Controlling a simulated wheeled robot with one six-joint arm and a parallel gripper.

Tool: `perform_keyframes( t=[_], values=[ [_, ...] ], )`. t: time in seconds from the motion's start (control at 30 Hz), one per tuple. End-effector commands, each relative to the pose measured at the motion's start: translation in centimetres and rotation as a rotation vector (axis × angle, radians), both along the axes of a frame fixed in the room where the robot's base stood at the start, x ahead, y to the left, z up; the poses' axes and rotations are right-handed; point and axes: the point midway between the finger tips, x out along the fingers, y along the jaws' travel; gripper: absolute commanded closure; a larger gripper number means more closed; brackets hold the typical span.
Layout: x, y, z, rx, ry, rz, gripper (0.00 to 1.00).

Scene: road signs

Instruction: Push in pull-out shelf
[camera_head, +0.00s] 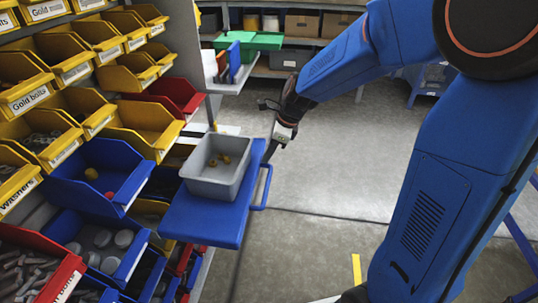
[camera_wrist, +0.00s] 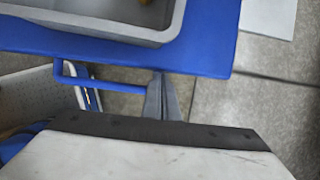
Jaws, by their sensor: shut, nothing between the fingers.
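The blue pull-out shelf (camera_head: 205,220) sticks out from the rack in the head view, with a grey bin (camera_head: 202,183) on top holding a few small yellow pieces. A blue bar handle (camera_head: 266,190) runs along its outer edge. My gripper (camera_head: 271,160) is beside that edge, near the far end of the handle. In the wrist view, the shut, empty fingers (camera_wrist: 161,82) point at the edge of the shelf (camera_wrist: 212,45), next to the end of the handle (camera_wrist: 105,87). I cannot tell whether they touch the edge.
Yellow, blue and red part bins (camera_head: 97,178) fill the rack at left, close to the shelf. A green crate (camera_head: 250,41) and brown boxes stand on shelving at the back. The grey floor (camera_head: 345,160) right of the shelf is open.

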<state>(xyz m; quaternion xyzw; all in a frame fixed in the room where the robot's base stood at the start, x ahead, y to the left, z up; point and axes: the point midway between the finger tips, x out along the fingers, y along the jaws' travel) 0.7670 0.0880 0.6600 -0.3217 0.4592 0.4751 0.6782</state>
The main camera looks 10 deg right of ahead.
Motion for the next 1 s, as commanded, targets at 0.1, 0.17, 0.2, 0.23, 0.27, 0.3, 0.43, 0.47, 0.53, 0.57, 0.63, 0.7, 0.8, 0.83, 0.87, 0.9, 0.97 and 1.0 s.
perform_keyframes(
  t=[0.1, 0.17, 0.2, 0.23, 0.27, 0.3, 0.43, 0.47, 0.53, 0.57, 0.63, 0.7, 0.8, 0.83, 0.87, 0.9, 0.97, 1.0],
  values=[
    [0.1, 0.2, 0.0, 0.0, 0.0, 0.0, 1.0],
    [0.1, 0.5, 0.0, 0.0, 0.0, 0.001, 1.0],
    [0.2, 0.8, 0.0, 0.0, 0.001, 0.001, 1.0],
    [0.3, 1.1, 0.0, 0.0, 0.0, 0.002, 1.0],
    [0.5, 1.4, 0.0, 0.0, 0.0, 0.003, 1.0],
    [0.7, 1.9, 0.0, 0.0, 0.0, 0.003, 1.0],
    [1.4, 4.3, -0.1, 0.0, 0.001, 0.005, 1.0],
    [1.7, 5.0, 0.0, 0.0, 0.001, 0.007, 1.0],
    [2.3, 6.6, -0.1, -0.001, 0.001, 0.007, 1.0],
    [2.5, 7.3, -0.1, -0.001, 0.001, 0.006, 1.0],
    [3.2, 9.1, -0.1, -0.001, 0.001, 0.006, 1.0],
    [3.8, 10.8, -0.1, -0.001, 0.001, 0.006, 1.0],
    [4.6, 13.1, -0.1, -0.001, 0.001, 0.006, 1.0],
    [4.9, 13.7, -0.1, 0.0, 0.002, 0.005, 1.0],
    [5.1, 14.4, -0.1, -0.001, 0.001, 0.006, 1.0],
    [5.4, 15.2, -0.1, 0.0, 0.002, 0.005, 1.0],
    [5.8, 16.3, -0.1, 0.0, 0.002, 0.005, 1.0],
    [6.1, 17.0, -0.1, -0.001, 0.001, 0.004, 1.0]
  ],
)
